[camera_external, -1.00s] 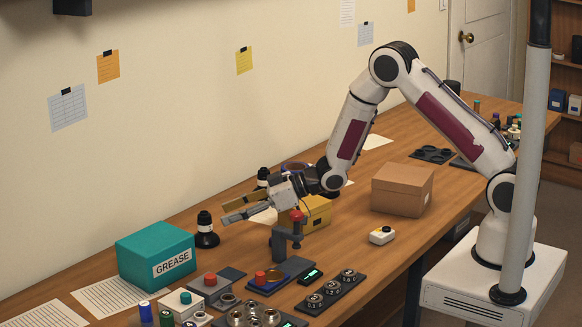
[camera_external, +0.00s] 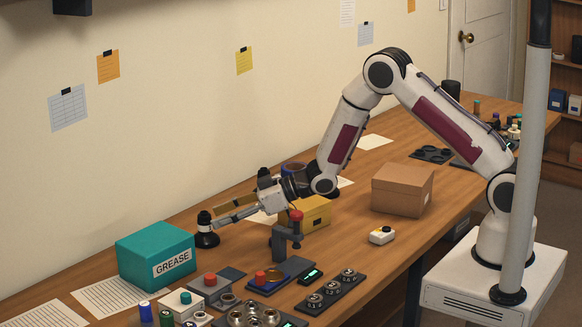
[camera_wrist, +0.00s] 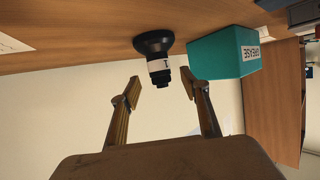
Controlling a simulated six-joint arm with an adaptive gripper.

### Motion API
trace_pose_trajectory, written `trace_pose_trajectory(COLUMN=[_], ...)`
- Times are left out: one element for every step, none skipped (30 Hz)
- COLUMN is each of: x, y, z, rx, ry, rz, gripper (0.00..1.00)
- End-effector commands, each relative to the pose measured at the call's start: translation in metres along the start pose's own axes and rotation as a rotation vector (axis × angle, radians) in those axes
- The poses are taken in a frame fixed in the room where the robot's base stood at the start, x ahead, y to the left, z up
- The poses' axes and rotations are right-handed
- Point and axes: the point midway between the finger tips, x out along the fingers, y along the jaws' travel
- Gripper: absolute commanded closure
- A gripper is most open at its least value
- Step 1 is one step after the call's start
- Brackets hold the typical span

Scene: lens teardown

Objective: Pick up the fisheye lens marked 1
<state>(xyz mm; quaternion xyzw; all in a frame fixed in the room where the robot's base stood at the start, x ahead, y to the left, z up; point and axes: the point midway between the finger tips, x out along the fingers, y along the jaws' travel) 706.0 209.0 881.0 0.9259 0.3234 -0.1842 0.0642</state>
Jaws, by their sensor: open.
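The fisheye lens (camera_external: 206,230) is black with a wide flared base and a white band, upright on the bench left of my gripper (camera_external: 218,214). In the wrist view the lens (camera_wrist: 155,47) appears upside down, and its white label carries a 1. There my open gripper (camera_wrist: 161,85) has one finger on each side of the picture, with the narrow end of the lens between the fingertip lines. A gap shows between each finger and the lens, and nothing is held. In the external view the near finger passes close beside the lens; contact cannot be told.
A yellow box (camera_external: 306,213) and a stand with a red knob (camera_external: 288,236) are right of and in front of my gripper. The wall (camera_external: 150,140) is behind.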

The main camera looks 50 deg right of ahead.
Motion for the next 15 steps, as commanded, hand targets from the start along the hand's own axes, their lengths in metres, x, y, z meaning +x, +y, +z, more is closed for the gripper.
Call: trace_pose_trajectory(x=[0.001, 0.002, 0.004, 0.006, 0.008, 0.011, 0.013, 0.016, 0.02, 0.023, 0.026, 0.029, 0.032, 0.035, 0.039], y=[0.0, 0.0, 0.0, 0.0, 0.0, 0.0, -0.001, -0.001, -0.001, -0.001, -0.001, -0.001, -0.001, 0.0, 0.0], z=[0.0, 0.0, -0.001, -0.001, -0.002, -0.002, -0.002, -0.003, -0.004, -0.004, -0.005, -0.006, -0.006, -0.005, -0.005], rx=[0.0, 0.0, 0.0, 0.0, -0.001, -0.001, -0.001, -0.001, -0.002, -0.002, -0.002, -0.001, -0.001, 0.0, 0.0], ry=[0.0, 0.0, 0.0, 0.0, 0.0, 0.0, 0.0, 0.001, 0.001, 0.0, 0.0, 0.001, 0.0, 0.0, 0.0], rz=[0.0, 0.0, 0.0, 0.0, 0.0, -0.001, -0.001, -0.001, -0.001, -0.002, -0.001, -0.001, -0.001, -0.001, -0.001], gripper=[0.54, 0.54, 0.54, 0.54, 0.54, 0.54, 0.54, 0.54, 0.54, 0.54, 0.54, 0.54, 0.54, 0.54, 0.54])
